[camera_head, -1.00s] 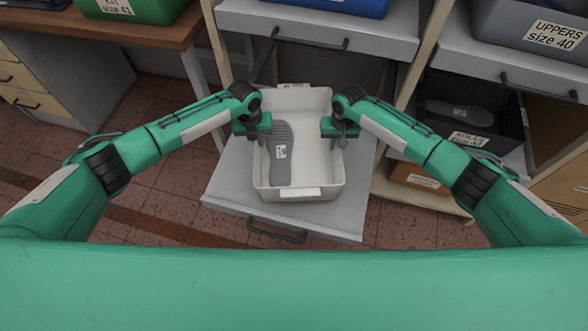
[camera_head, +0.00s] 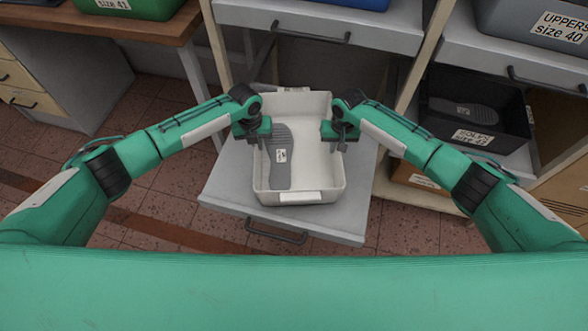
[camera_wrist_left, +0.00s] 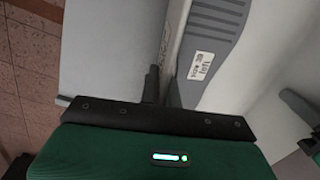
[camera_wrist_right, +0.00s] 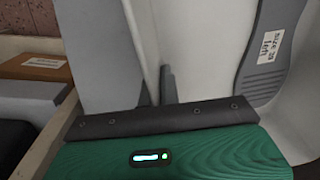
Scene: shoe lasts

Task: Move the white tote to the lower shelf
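The white tote (camera_head: 318,170) is upright over the grey pulled-out lower shelf (camera_head: 222,182); I cannot tell whether it rests on it or hangs just above. A grey shoe sole with a white label (camera_head: 281,172) lies inside along its left side. My left gripper (camera_head: 257,140) is at the tote's left wall, and the wall (camera_wrist_left: 180,40) runs between its close-set fingers in the left wrist view. My right gripper (camera_head: 340,140) is at the right wall, with the wall (camera_wrist_right: 150,45) between its fingers in the right wrist view. The fingertips are partly hidden.
A grey upper shelf (camera_head: 300,35) with a blue bin (camera_head: 345,3) overhangs behind the tote. At right are a black bin with a sole (camera_head: 480,125) and a grey bin (camera_head: 530,20). A wooden bench (camera_head: 110,30) stands left. Tiled floor shows in front.

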